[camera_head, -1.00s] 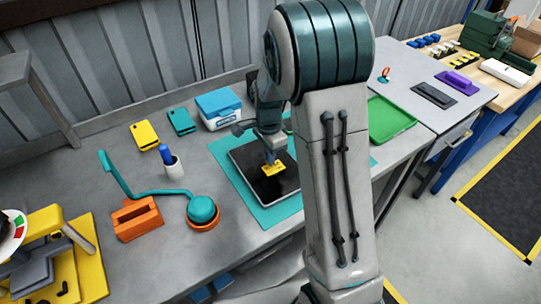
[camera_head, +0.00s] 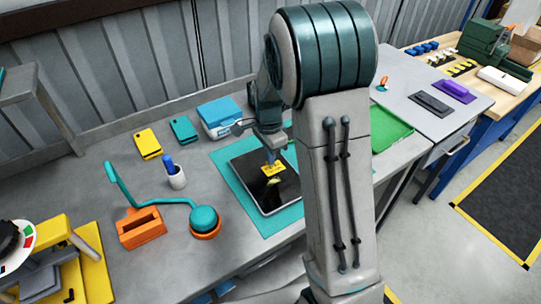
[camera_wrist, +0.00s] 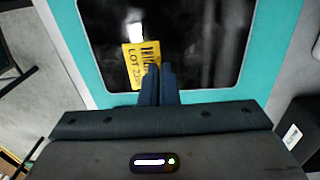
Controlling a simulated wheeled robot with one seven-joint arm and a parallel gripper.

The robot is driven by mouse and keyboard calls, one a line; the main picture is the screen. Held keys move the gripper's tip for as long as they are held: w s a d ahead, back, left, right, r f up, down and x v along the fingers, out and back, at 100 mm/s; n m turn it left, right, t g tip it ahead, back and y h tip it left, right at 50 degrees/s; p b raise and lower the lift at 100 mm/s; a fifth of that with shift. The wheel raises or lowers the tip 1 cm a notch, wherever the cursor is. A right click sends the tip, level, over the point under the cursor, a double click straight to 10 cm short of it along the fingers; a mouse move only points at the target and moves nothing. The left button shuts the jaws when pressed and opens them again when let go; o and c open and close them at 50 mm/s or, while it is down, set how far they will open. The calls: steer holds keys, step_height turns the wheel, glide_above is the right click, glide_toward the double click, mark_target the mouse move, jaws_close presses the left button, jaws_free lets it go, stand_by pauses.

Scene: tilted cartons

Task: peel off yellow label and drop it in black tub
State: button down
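The yellow label (camera_head: 273,170), printed with dark text, is at my gripper's fingertips above the black glossy screen of a tablet (camera_head: 262,195). A faint yellowish reflection shows below it, so it looks lifted off. In the wrist view, the label (camera_wrist: 141,66) reads "LOT" and sits tilted at the left of the fingers. My gripper (camera_wrist: 160,70) has its two blue fingers close together, shut on the label's right edge. A black box-like thing (camera_wrist: 292,118) with a white tag is at the right of the wrist view; it may be the black tub. No tub shows clearly in the head view.
The tablet lies on a teal mat (camera_head: 231,180). To the left are a cup with a blue pen (camera_head: 176,180), an orange holder (camera_head: 140,228) and a teal-and-orange round tool (camera_head: 204,220). A blue-lidded box (camera_head: 218,115) stands behind. A green tray (camera_head: 390,128) is right of my arm.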

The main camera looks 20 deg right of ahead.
step_height(320, 180, up, 2)
steer(key=shift+r+p, duration=0.1)
steer(key=shift+p, duration=0.6)
